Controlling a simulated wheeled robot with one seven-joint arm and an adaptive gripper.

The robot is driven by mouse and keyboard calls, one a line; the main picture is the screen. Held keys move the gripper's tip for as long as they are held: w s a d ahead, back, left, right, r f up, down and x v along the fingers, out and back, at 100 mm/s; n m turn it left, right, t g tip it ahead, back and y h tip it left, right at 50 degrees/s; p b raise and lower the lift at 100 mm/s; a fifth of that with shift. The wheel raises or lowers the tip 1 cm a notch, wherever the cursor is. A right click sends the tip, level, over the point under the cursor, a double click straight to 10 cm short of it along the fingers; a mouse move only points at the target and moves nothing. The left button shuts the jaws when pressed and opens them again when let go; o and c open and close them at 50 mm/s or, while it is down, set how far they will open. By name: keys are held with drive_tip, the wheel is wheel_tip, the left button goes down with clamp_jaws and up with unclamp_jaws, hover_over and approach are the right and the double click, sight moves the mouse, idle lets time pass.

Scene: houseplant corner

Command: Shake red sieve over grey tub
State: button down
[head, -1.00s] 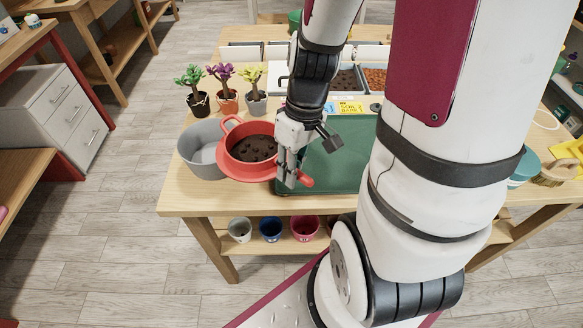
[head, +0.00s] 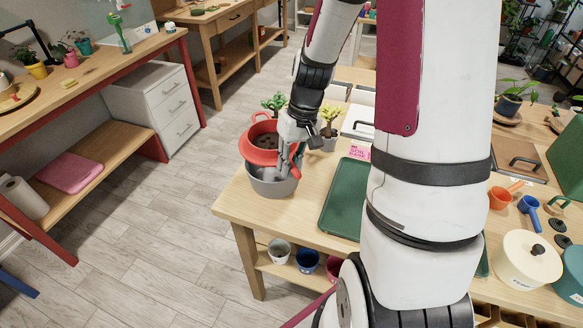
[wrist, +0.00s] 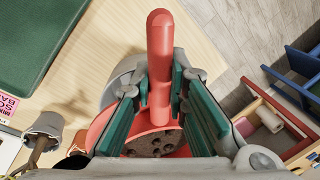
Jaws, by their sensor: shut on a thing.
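The red sieve (head: 262,157) holds dark soil with lumps and sits above the grey tub (head: 272,184), covering most of its opening. The tub stands on the wooden table near its left corner. My gripper (head: 293,150) is shut on the sieve's red handle. In the wrist view the handle (wrist: 159,60) lies between the two green-padded fingers, with the lumpy soil (wrist: 155,144) beyond. Part of the tub's grey rim (wrist: 122,78) shows beside the handle. The inside of the tub is hidden.
Potted plants, one green (head: 274,101) and one yellow (head: 329,115), stand close behind the sieve. A green tray (head: 345,195) lies to the right. Small pots (head: 279,250) sit on the shelf below. Floor is clear to the left.

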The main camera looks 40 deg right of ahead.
drive_tip(key=shift+f, duration=0.2)
drive_tip(key=shift+d+b+x, duration=0.15)
drive_tip(key=shift+b+x, duration=0.45)
drive_tip(key=shift+x, duration=0.1)
drive_tip(key=shift+d+b+x, duration=0.1)
drive_tip(key=shift+b+x, duration=0.45)
drive_tip(key=shift+x, duration=0.1)
drive_tip(key=shift+s+f, duration=0.1)
drive_tip(key=shift+f, duration=0.05)
